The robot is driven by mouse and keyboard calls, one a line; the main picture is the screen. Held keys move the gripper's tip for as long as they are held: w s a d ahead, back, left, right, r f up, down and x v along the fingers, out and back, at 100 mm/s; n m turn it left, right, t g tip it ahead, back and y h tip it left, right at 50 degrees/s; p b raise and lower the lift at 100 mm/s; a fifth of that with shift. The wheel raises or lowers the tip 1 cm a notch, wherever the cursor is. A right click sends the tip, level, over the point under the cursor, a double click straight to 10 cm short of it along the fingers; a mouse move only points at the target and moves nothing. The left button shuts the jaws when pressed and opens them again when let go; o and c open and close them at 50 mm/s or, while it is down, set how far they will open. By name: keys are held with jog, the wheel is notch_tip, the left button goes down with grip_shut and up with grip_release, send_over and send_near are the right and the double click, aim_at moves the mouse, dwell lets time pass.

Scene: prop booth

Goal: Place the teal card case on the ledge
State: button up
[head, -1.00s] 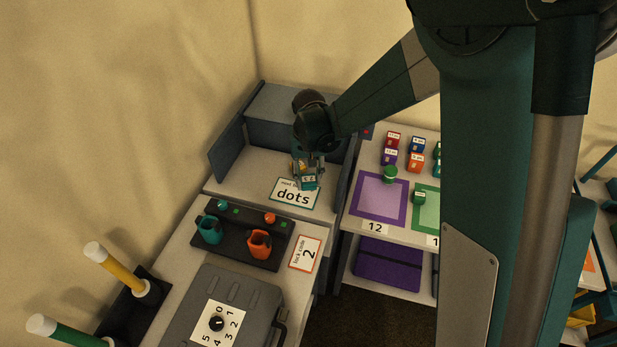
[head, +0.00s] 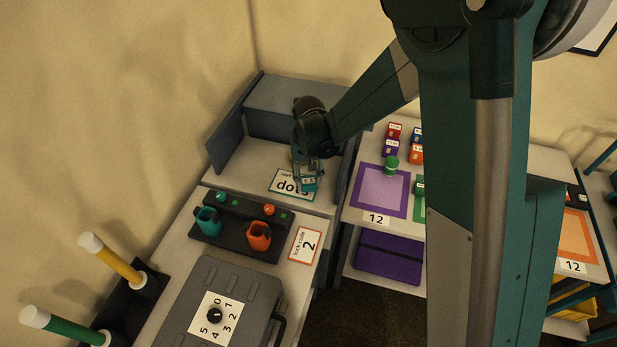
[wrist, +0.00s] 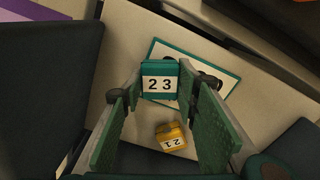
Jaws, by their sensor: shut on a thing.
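The teal card case (wrist: 159,80), with a white label reading 23, is between the fingertips of my gripper (wrist: 162,92) in the wrist view. My gripper is shut on it. In the head view my gripper (head: 308,178) holds the teal case (head: 309,184) over the right part of the "dots" sign (head: 283,184). I cannot tell whether the case touches the surface below. A raised grey ledge (head: 298,95) runs across the back of the bay, behind my gripper.
A yellow case (wrist: 170,134) labelled 21 lies close to my fingers. Grey side panels (head: 226,141) bound the bay. Teal and orange mugs (head: 259,236) stand on a dark tray in front. A shelf (head: 372,228) with coloured mats and small cases is to the right.

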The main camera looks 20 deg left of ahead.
aim_at(309, 181)
jog(key=shift+f, duration=0.4)
jog(key=shift+f+b, duration=0.4)
jog(key=shift+f, duration=0.05)
dwell(0.5)
jog(key=o, duration=1)
jog(key=shift+r, duration=0.15)
jog(key=shift+r, duration=5.9)
